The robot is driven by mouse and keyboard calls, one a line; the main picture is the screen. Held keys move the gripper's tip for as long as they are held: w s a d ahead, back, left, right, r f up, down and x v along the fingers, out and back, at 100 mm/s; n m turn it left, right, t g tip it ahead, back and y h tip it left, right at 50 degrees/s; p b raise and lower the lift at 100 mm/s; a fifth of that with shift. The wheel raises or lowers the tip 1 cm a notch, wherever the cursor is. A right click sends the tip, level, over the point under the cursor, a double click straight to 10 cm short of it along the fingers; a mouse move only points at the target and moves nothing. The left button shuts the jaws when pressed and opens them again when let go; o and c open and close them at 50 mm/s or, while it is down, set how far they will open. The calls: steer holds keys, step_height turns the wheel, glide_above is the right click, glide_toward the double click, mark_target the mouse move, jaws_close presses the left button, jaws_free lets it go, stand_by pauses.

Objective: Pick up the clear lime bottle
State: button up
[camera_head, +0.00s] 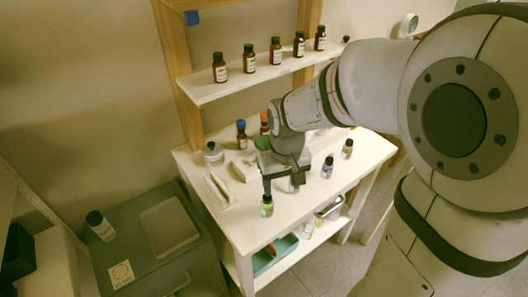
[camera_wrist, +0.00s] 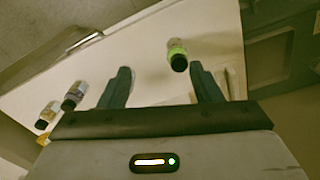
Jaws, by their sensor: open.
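The clear bottle with lime contents and a dark cap (camera_head: 267,207) stands on the white table near its front edge. In the wrist view the lime bottle (camera_wrist: 178,54) shows just beyond the fingertips, closer to the right finger than to the left. My gripper (camera_head: 283,184) is over the table, close behind the lime bottle in the head view. In the wrist view my gripper (camera_wrist: 161,72) has its fingers wide apart with nothing held between them. Contact between finger and bottle cannot be told.
A purple-labelled bottle (camera_head: 327,168) and an amber-toned bottle (camera_head: 347,149) stand to the right on the white table (camera_head: 233,222). A blue-capped bottle (camera_head: 242,135) and a clear bottle (camera_head: 213,154) stand behind. Several brown bottles line the shelf (camera_head: 205,94). A green cabinet (camera_head: 125,252) is at left.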

mark_target(267, 201)
steer(key=shift+n, duration=0.4)
steer(key=a+f, duration=0.1)
steer(key=w+a+f, duration=0.1)
steer(key=f, duration=0.1)
steer(key=shift+w+a, duration=0.3)
steer(key=shift+a, duration=0.1)
steer(key=f, duration=0.7)
steer(key=shift+w+a+f, duration=0.25)
steer(key=shift+w+a, duration=0.1)
steer(key=shift+w, duration=0.05)
steer(key=c, duration=1.1)
